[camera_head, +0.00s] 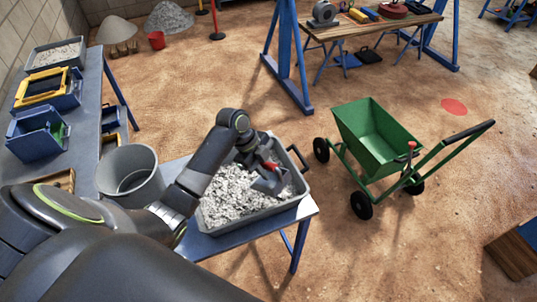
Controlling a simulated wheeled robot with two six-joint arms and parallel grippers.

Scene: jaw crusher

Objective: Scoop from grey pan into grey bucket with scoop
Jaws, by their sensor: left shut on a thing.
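The grey pan (294,193) stands on a small blue-legged table and holds pale grey crushed stone. My left gripper (264,167) is over the right part of the pan, shut on the scoop (270,184). The scoop is a grey piece with red at its handle, low at the stone; I cannot tell whether its edge is in the stone or how much it holds. The grey bucket (131,172) stands left of the pan, partly hidden behind my left arm. Its visible inside looks empty. My right gripper is not in view.
A green cart (372,137) with black wheels stands on the floor right of the pan. A long bench (88,122) at the left holds a tray of gravel (56,54) and blue boxes (38,134).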

